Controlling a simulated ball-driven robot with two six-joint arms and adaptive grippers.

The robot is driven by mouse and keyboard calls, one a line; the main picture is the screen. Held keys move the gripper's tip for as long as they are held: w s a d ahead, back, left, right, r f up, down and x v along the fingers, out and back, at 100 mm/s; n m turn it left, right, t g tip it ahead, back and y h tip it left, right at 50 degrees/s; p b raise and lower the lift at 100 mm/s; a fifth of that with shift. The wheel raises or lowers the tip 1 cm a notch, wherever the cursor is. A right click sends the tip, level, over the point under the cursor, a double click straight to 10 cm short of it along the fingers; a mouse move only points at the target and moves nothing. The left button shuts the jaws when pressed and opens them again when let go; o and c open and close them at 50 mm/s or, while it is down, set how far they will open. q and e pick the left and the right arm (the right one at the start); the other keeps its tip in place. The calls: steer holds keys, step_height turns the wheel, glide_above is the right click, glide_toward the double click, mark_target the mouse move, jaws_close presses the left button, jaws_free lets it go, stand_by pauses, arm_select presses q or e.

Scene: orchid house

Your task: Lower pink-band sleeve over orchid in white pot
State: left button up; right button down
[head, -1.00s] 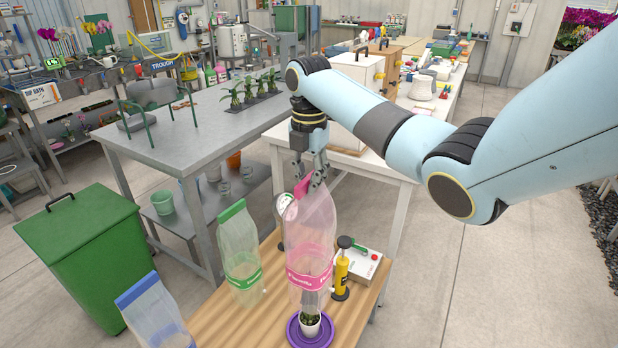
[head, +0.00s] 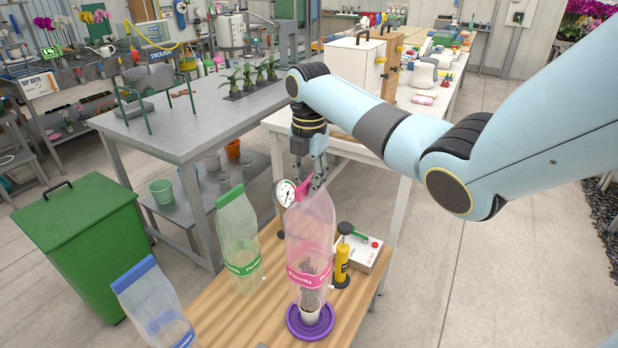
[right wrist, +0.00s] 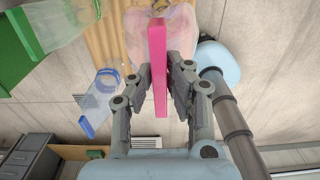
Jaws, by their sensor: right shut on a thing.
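The pink-band sleeve (head: 312,230) is clear, with a pink top strip and a pink printed band. It hangs upright above the purple saucer (head: 292,326). My right gripper (head: 312,186) is shut on its top strip; the right wrist view shows the pink strip (right wrist: 158,75) between the fingers. The white pot (head: 310,316) stands on the saucer, its lower part showing below the sleeve. The dark orchid shows dimly through the sleeve's lower part; whether the sleeve's lower edge touches the pot is unclear. My left gripper is not in view.
A green-band sleeve (head: 238,232) stands close left on the wooden table (head: 235,318), with a blue-topped sleeve (head: 152,302) at its front left. A yellow pump (head: 342,262), a gauge (head: 286,193) and a control box (head: 364,256) stand close by.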

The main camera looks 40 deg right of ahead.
steer(key=shift+f+b, duration=0.6)
steer(key=shift+f, duration=0.75)
steer(key=shift+f+b, duration=2.05)
steer(key=shift+f, duration=1.35)
steer(key=shift+f+b, duration=1.05)
steer(key=shift+f, duration=0.55)
steer(key=shift+f+b, duration=0.3)
steer(key=shift+f, duration=0.6)
